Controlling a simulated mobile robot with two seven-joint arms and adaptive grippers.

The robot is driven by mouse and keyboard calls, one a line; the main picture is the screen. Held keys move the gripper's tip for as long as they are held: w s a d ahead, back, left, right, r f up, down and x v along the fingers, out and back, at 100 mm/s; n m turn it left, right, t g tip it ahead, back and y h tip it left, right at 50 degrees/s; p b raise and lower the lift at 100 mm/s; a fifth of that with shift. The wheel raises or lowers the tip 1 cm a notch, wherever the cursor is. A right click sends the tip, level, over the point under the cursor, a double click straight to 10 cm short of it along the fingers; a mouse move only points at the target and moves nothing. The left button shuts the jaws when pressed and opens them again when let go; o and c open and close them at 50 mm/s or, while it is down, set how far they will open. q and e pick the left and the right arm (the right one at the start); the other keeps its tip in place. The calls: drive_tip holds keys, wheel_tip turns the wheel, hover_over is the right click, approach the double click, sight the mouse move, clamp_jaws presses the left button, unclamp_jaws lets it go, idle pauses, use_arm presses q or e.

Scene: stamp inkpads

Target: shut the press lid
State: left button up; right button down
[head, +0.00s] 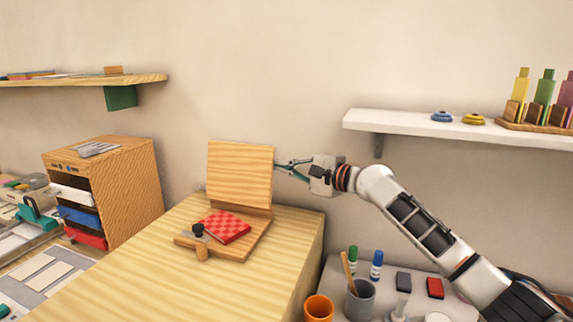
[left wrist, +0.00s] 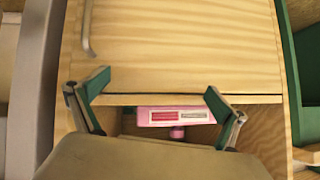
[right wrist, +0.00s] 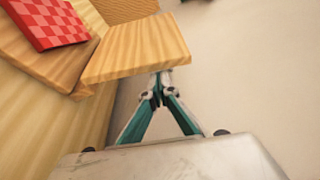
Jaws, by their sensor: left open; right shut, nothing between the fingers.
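The press stands on the wooden table top, with its wooden lid (head: 240,174) raised nearly upright at the back of its base (head: 258,238). A red checkered block (head: 224,226) lies on the base, and a small black knob (head: 198,230) sits beside it. My right gripper (head: 280,166) is shut and empty at the right edge of the lid. In the right wrist view its fingertips (right wrist: 160,80) meet at the edge of the lid (right wrist: 138,48); whether they touch it I cannot tell. My left gripper (left wrist: 148,92) is open and empty, and shows only in the left wrist view.
A drawer cabinet (head: 130,180) stands left of the press. A white shelf (head: 400,124) is on the wall above my right arm. Cups and markers (head: 376,264) stand on a lower surface at the right. The left wrist view shows a pink box (left wrist: 175,115) in a wooden compartment.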

use_arm(q)
drive_tip(key=shift+s+f, duration=0.15)
drive_tip(key=shift+s, duration=0.05)
use_arm(e)
drive_tip(key=shift+s, duration=0.15)
use_arm(q)
drive_tip(key=shift+w+d, duration=0.1)
use_arm(e)
drive_tip(key=shift+s+a+r+n+t, duration=0.1)
drive_tip(key=shift+s+a+n+t, duration=0.15)
drive_tip(key=shift+s+n, duration=0.3)
drive_tip(key=shift+s+a+r+n+t, duration=0.15)
drive_tip(key=shift+s+a+n, duration=0.15)
drive_tip(key=shift+s+n, duration=0.25)
use_arm(q)
drive_tip(key=shift+b, duration=0.45)
use_arm(e)
drive_tip(key=s+a+f+n+y, duration=0.1)
drive_tip(key=s+a+f+n, duration=0.1)
drive_tip(key=s, duration=0.3)
drive_tip(key=s+a+f+n+y, duration=0.1)
drive_tip(key=s+a+f+n, duration=0.1)
drive_tip(key=s+f+n, duration=0.2)
drive_tip(key=shift+s+a+f+n+t+y, duration=0.3)
drive_tip(key=shift+s+f+n+y, duration=0.15)
drive_tip(key=shift+s, duration=0.6)
